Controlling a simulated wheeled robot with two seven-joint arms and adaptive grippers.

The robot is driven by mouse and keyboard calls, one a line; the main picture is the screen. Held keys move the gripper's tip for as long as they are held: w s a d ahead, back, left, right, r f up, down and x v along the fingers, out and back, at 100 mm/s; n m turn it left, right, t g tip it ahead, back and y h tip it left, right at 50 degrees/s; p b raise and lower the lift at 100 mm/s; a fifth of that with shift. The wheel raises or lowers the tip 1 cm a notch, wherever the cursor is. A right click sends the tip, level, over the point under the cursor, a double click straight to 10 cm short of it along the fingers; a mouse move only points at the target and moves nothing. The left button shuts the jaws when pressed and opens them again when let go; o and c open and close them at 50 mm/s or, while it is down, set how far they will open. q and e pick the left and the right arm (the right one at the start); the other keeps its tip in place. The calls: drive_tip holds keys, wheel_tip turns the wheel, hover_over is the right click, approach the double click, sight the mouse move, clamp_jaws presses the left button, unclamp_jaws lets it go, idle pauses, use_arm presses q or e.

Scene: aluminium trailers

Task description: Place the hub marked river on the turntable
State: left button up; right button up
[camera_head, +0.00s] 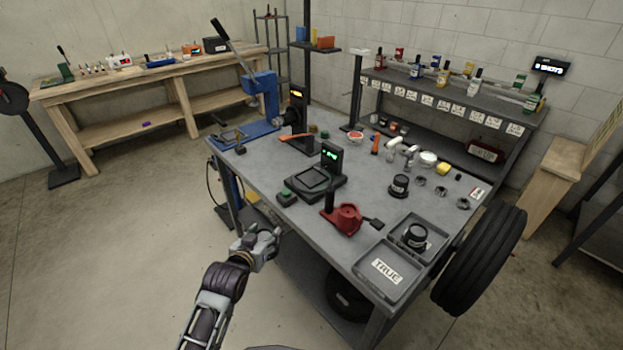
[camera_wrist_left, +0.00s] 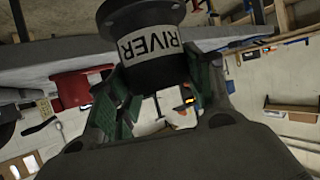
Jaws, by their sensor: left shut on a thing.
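In the left wrist view, a black flanged hub (camera_wrist_left: 152,72) with a white label reading RIVER, upside down in the picture, sits between the green-padded fingers of my left gripper (camera_wrist_left: 163,88). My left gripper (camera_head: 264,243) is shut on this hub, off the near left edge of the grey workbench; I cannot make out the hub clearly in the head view. A red device with a round top (camera_head: 347,217) stands on the bench near its front edge, right of the gripper; it may be the turntable, but I cannot tell for sure. My right gripper is not in view.
A grey tray marked TRUE (camera_head: 380,276) has a black hub (camera_head: 415,236) in its far compartment. Another black hub (camera_head: 399,187) stands behind it. A scale with a green display (camera_head: 316,182), a blue press (camera_head: 262,95) and a tire (camera_head: 482,258) flank the work area.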

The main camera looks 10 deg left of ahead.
use_arm(q)
drive_tip(key=w+a+r+p, duration=0.1)
drive_tip(key=w+a+r, duration=0.2)
drive_tip(key=a, duration=0.7)
drive_tip(key=w+a+r+p, duration=0.2)
drive_tip(key=w+a+r, duration=0.2)
drive_tip(key=a, duration=0.6)
drive_tip(key=w+a+r+h+p, duration=0.1)
drive_tip(key=w+a+r, duration=0.3)
drive_tip(key=a+r, duration=0.3)
drive_tip(key=shift+w+a+r+m+p, duration=0.15)
drive_tip(key=shift+w+a+m+p, duration=0.2)
drive_tip(key=shift+a, duration=1.7)
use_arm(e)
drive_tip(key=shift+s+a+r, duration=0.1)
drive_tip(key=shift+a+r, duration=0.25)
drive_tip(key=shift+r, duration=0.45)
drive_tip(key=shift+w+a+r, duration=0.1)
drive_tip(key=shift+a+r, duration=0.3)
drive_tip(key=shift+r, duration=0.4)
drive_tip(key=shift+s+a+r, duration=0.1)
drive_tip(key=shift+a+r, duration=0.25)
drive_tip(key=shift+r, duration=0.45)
use_arm(q)
drive_tip(key=shift+s, duration=0.1)
